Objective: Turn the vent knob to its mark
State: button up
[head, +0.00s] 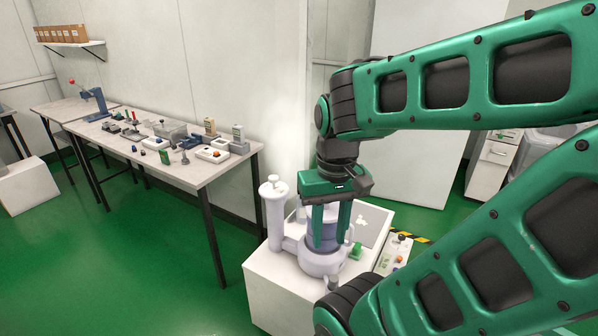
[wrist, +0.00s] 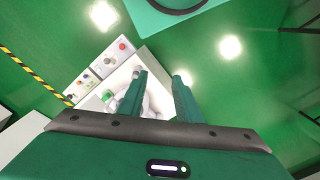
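A pale lavender machine (head: 318,262) stands on a white pedestal, with a tall pale column (head: 273,215) at its left and a darker blue-grey round body (head: 329,228) at its middle. My gripper (head: 330,247) points down at this body, its green fingers apart and in front of it. In the wrist view, my gripper (wrist: 160,80) also has a clear gap between its fingers, with part of the pale machine (wrist: 157,100) showing through. I cannot tell whether a finger touches it. I cannot pick out the vent knob or its mark with certainty; the fingers hide part of the machine.
The pedestal (head: 262,292) also bears a small green piece (head: 356,250) right of the machine. A panel with coloured buttons (head: 396,252) is beside it, near yellow-black floor tape. A long table (head: 190,172) with several testers stands at left. Green floor between is clear.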

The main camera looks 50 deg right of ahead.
aim_at(273, 181)
jog(key=z, duration=2.75)
jog(key=k, duration=1.2)
jog(key=u, duration=1.4)
jog(key=i, duration=0.6)
jog(key=u, duration=0.05)
